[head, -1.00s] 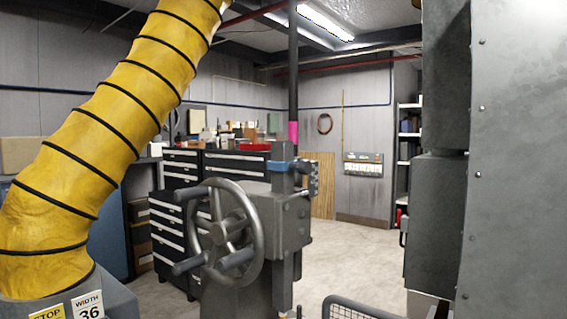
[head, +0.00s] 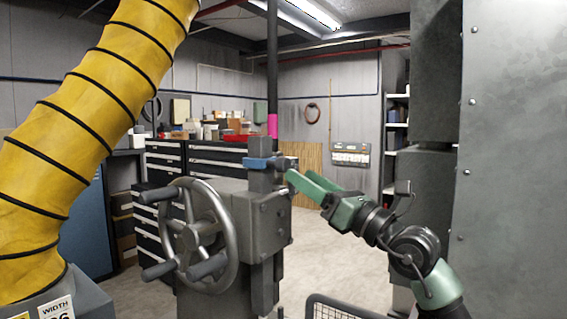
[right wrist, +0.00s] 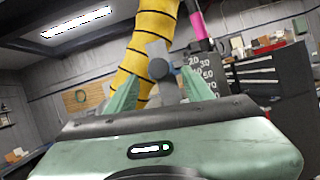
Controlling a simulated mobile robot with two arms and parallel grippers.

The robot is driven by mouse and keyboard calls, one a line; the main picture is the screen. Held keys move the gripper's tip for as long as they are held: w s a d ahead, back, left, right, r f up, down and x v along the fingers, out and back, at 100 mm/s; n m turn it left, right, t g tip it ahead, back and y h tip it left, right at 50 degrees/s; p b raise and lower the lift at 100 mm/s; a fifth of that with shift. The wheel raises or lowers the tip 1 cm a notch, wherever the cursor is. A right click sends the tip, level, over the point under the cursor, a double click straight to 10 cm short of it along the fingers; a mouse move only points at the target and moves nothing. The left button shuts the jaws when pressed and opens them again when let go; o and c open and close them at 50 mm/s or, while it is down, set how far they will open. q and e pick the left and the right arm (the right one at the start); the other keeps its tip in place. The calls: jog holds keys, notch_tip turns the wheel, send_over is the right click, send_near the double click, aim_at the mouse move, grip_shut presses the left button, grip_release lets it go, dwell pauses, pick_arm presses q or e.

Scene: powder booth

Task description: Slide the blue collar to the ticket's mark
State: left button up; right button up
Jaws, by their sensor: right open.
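The blue collar (head: 258,163) sits around the upright grey post near its top, with a dark block and knob on its right side. The ticket (head: 59,313), a white card reading "WIDTH", is at the lower left; its lower part is cut off. My right gripper (head: 296,177) has green fingers, open and empty, just right of the collar's knob. In the right wrist view the dark round knob (right wrist: 158,69) shows between and beyond the open fingers (right wrist: 160,88). A scale (right wrist: 206,76) with numbers shows behind the right finger. The collar's mark position is not readable. My left gripper is out of view.
A handwheel (head: 198,233) with spokes and handles is on the machine left of the post. A yellow hose (head: 95,130) fills the left side. A grey cabinet (head: 512,150) stands close at the right. A wire mesh guard (head: 340,310) is at the bottom.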

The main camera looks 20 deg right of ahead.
aim_at(287, 167)
jog(key=p+x, duration=0.2)
jog(key=x, duration=0.3)
jog(key=shift+w+a+r, duration=0.15)
jog(key=shift+a+r, duration=0.1)
jog(key=shift+a, duration=0.05)
jog(key=shift+w+a+p, duration=0.2)
jog(key=shift+w+p, duration=0.1)
jog(key=shift+w, duration=0.15)
grip_shut()
dwell(0.8)
